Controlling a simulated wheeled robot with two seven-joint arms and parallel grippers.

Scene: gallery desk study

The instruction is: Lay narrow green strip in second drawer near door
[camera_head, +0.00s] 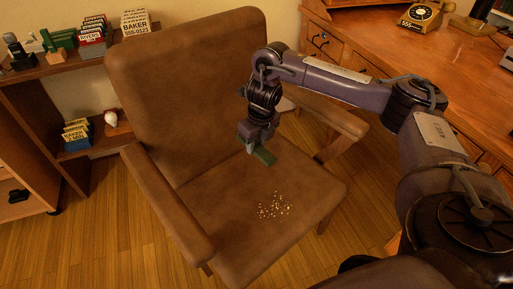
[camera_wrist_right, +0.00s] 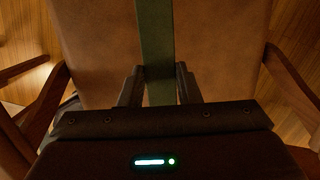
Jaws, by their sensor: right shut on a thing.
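My right gripper (camera_head: 257,146) is shut on a narrow green strip (camera_head: 264,156) and holds it above the seat of a brown armchair (camera_head: 225,195). In the right wrist view the green strip (camera_wrist_right: 156,45) runs from between the two fingers (camera_wrist_right: 159,86) straight out to the top edge of the picture. The desk (camera_head: 440,75) stands at the right, with drawer fronts (camera_head: 325,40) on its side, partly hidden by my right arm. Which of them is the second drawer near the door I cannot tell; no door shows. My left gripper is not in view.
Small pale crumbs (camera_head: 273,206) lie on the chair seat. The chair's wooden arms flank my gripper. A shelf (camera_head: 60,68) at the left holds card boxes (camera_head: 136,22) and a green object (camera_head: 58,40). A telephone (camera_head: 421,15) stands on the desk.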

